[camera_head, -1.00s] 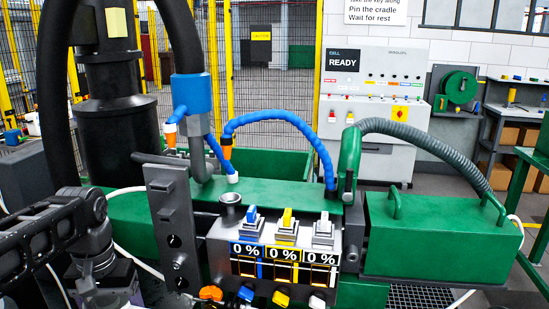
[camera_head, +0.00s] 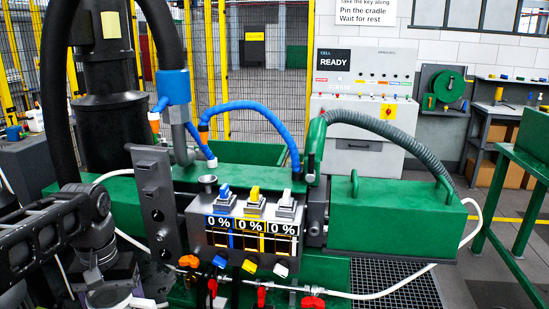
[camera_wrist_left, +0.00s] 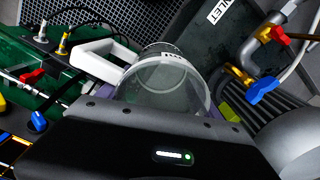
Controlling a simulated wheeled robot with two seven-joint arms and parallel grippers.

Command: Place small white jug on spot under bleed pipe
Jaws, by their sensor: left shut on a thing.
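My left gripper (camera_wrist_left: 170,100) is shut on the small jug (camera_wrist_left: 165,82), a clear, round-mouthed vessel with a white handle (camera_wrist_left: 97,50). The handle points to the upper left in the left wrist view. In the head view the jug (camera_head: 108,297) shows at the lower left, partly cut off by the bottom edge, under my left arm. A thin pipe with red valve handles (camera_head: 262,296) runs below the machine front. I cannot tell which outlet is the bleed pipe, and no marked spot shows clearly. My right gripper is not in view.
The green machine (camera_head: 390,225) carries a grey panel with three 0 % displays (camera_head: 250,232). In the left wrist view a blue valve handle (camera_wrist_left: 263,90) and a red one (camera_wrist_left: 277,17) stand right of the jug. A floor grate (camera_head: 395,285) lies at the lower right.

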